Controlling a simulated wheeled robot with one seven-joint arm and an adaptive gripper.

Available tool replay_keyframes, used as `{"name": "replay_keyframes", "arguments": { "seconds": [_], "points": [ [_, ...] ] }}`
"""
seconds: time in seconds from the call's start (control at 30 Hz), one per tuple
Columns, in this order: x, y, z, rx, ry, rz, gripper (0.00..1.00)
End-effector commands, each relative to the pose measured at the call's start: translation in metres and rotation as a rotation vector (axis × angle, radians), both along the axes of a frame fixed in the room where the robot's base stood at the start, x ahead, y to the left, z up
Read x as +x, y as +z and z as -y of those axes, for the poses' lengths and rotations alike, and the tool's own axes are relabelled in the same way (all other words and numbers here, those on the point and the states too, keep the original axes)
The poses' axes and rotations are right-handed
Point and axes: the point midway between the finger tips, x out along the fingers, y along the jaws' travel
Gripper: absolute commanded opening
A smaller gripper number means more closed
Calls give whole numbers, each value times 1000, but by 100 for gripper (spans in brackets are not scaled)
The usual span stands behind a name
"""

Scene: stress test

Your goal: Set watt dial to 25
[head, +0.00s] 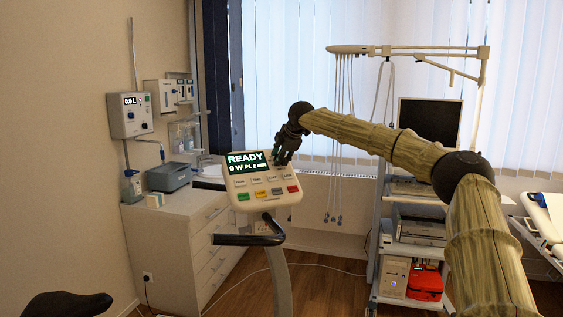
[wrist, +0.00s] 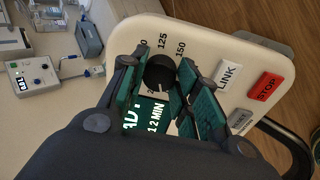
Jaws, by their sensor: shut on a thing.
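The console (head: 262,187) is a cream panel on a post. Its screen (head: 247,162) reads READY and 0 W P1 2 MIN. The black round watt dial (wrist: 159,71) sits at the console's top in the wrist view, with 125 and 150 printed beside it. My gripper (head: 284,156) is at the console's upper right corner and hides the dial in the head view. In the wrist view my gripper (wrist: 163,84) has its green-padded fingers on either side of the dial, shut on it. The dial's pointer setting cannot be read, and the fingers cover part of the scale and screen.
Coloured buttons line the console's lower part, including a red STOP button (wrist: 267,87). A black handlebar (head: 250,240) is below it. A white cabinet (head: 180,225) stands left, and a trolley with a dark monitor (head: 430,120) stands right, behind my arm.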

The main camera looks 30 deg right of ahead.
Motion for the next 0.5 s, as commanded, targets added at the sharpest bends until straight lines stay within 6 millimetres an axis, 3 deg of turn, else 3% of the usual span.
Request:
{"name": "replay_keyframes", "arguments": {
  "seconds": [0.03, 0.5],
  "points": [
    [0, -9, -2, 16, -20, 1, 7],
    [1, -8, -3, 224, -290, 37, 7]
  ]
}}
